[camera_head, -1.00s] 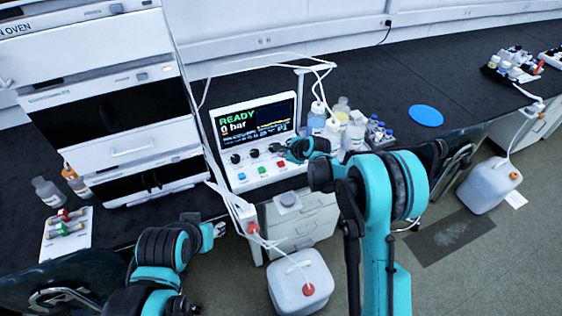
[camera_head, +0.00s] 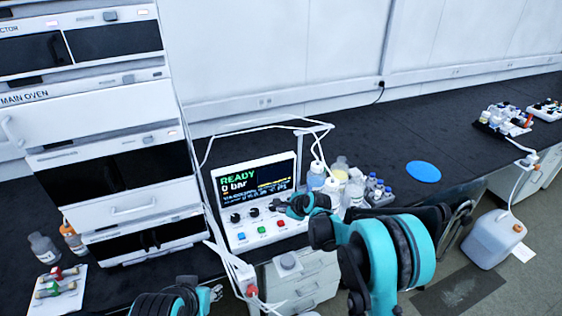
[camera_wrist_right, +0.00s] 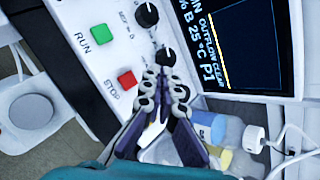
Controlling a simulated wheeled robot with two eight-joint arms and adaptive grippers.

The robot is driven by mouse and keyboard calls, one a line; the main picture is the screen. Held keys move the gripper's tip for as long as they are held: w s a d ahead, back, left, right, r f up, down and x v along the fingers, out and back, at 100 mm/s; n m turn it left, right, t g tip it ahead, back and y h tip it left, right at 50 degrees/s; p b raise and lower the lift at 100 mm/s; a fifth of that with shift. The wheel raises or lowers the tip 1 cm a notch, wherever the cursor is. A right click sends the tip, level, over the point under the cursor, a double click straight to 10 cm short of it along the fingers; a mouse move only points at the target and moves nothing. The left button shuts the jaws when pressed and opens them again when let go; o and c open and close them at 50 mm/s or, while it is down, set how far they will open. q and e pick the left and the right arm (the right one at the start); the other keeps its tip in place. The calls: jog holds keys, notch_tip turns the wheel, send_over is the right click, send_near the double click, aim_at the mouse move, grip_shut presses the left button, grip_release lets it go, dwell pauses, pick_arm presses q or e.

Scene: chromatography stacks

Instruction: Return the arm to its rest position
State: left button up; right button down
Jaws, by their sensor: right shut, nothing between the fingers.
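My right gripper (camera_head: 286,207) is shut and empty in front of the controller's (camera_head: 257,245) lower right panel, close to its knobs. In the right wrist view, the shut fingers (camera_wrist_right: 166,84) point at a black knob (camera_wrist_right: 165,57), with the red STOP button (camera_wrist_right: 127,79) and green RUN button (camera_wrist_right: 100,34) to the left. I cannot tell whether the fingertips touch the knob. My right arm reaches in from the lower right. My left gripper (camera_head: 213,293) shows only in part at the bottom edge, and its jaws are unclear.
The controller's screen (camera_head: 257,184) reads READY and 0 bar. Bottles (camera_head: 354,189) stand close to its right. A blue disc (camera_head: 423,172) lies on the dark bench. The oven stack (camera_head: 120,150) rises at left, with a vial plate (camera_head: 60,290) beside it. A white jug (camera_head: 492,240) stands on the floor.

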jog(key=s+d+r+n+h, duration=0.1)
jog(key=s+d+r+n, duration=0.4)
jog(key=s+r, duration=0.25)
jog(key=s+d+r+n+h, duration=0.1)
jog(key=s+d+r+n, duration=0.35)
jog(key=s+r, duration=0.35)
jog(key=s+d+f+n+h, duration=0.1)
jog(key=s+d+n, duration=0.1)
jog(key=s, duration=0.5)
jog(key=s+d+f+n+h, duration=0.1)
jog(key=s+d+n, duration=0.2)
jog(key=s+n, duration=0.2)
jog(key=s+d+f+n+h, duration=0.1)
jog(key=s+d+n, duration=0.2)
jog(key=s, duration=0.7)
jog(key=shift+s+n+g, duration=0.25)
jog(key=shift+n+g, duration=0.05)
jog(key=shift+n, duration=0.05)
jog(key=shift+f, duration=0.1)
